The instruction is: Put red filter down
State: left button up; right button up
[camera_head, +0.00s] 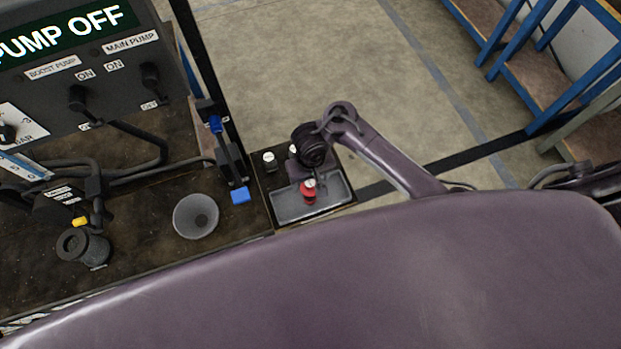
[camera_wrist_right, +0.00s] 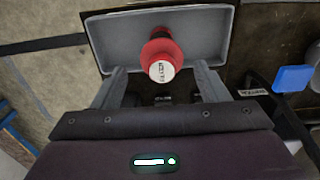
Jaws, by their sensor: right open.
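The red filter (camera_head: 308,194) stands in the grey tray (camera_head: 335,189) at the bench's right end, its white labelled top up. In the right wrist view the red filter (camera_wrist_right: 157,48) shows in the grey tray (camera_wrist_right: 108,40), just ahead of the space between my fingers. My right gripper (camera_head: 304,174) is above the tray, behind the filter in the head view. In the wrist view my right gripper (camera_wrist_right: 161,76) has its fingers spread apart with nothing clasped. I cannot tell whether a finger touches the filter. My left gripper is not in view.
Dark filters with white tops (camera_head: 270,160) stand behind the tray. Blue-framed shelving (camera_head: 540,60) stands at the right back, beyond open floor.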

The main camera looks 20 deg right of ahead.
notch_tip(320, 180, up, 10)
jog(key=p, duration=0.7)
jog(key=shift+r, duration=0.15)
jog(key=s+a+f+g+y, duration=0.1)
jog(key=s+f+y, duration=0.1)
jog(key=s+f, duration=0.6)
jog(key=s+a+f+y, duration=0.2)
jog(key=s+f, duration=0.3)
jog(key=f, duration=0.6)
jog(key=s+d+f+n+t+h, duration=0.1)
jog(key=s+d+f+h, duration=0.1)
jog(key=s+d+f, duration=0.4)
jog(key=s+d+f+n+t+h, duration=0.1)
jog(key=s+d+f+h, duration=0.1)
jog(key=s+d+f, duration=0.4)
jog(key=s+d, duration=0.2)
jog(key=s, duration=0.3)
